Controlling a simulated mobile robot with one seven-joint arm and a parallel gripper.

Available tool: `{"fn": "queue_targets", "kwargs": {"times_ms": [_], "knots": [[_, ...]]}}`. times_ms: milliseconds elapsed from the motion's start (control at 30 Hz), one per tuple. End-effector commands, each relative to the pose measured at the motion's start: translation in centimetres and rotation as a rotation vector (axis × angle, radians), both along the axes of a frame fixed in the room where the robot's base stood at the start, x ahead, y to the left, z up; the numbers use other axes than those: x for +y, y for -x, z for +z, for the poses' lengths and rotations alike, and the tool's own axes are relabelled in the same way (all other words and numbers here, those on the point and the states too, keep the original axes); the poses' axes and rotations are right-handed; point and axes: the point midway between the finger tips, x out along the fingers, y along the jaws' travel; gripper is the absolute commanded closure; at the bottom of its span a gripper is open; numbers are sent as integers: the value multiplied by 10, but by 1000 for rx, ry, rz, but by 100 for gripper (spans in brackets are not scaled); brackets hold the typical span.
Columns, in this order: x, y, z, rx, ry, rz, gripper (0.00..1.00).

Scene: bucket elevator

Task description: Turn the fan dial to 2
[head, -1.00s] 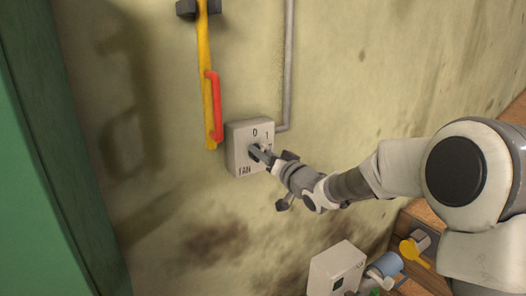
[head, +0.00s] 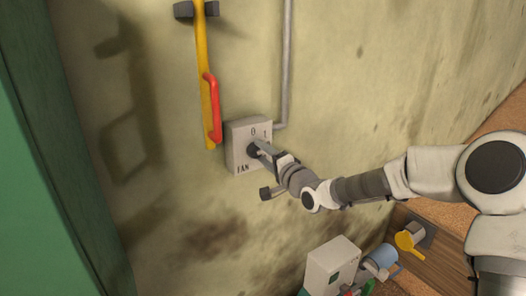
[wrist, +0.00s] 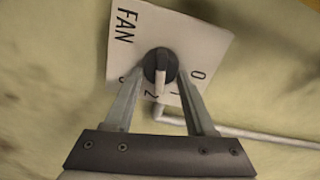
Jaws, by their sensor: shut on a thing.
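The fan box (head: 238,132) is a pale square box on the wall, marked FAN, with a 0 and a 1 visible in the head view. Its round dark dial (wrist: 153,56) shows in the wrist view with a light pointer bar. The pointer aims down in that view, very near the 2 and partly between the 1 and the 2. My gripper (wrist: 161,70) is shut on the dial, one finger on each side; it also shows in the head view (head: 259,150). In the head view my fingers hide part of the dial and the lower numbers.
A grey pipe (head: 285,65) runs up from the box's right side. A lower pale box (head: 330,264), a blue cup-like object (head: 381,258) and a yellow object (head: 405,240) sit below right.

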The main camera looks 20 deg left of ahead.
Motion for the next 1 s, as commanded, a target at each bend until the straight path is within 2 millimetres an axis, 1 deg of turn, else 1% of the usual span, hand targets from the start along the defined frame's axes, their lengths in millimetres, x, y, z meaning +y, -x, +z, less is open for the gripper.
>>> {"fn": "queue_targets", "kwargs": {"times_ms": [100,333,900,933,1000], "knots": [[0,0,-1,55,-47,-1,100],[0,0,-1,120,-101,0,100],[0,0,-2,142,-121,1,100],[0,0,-2,142,-121,1,43],[0,0,-2,142,-121,1,30]]}}
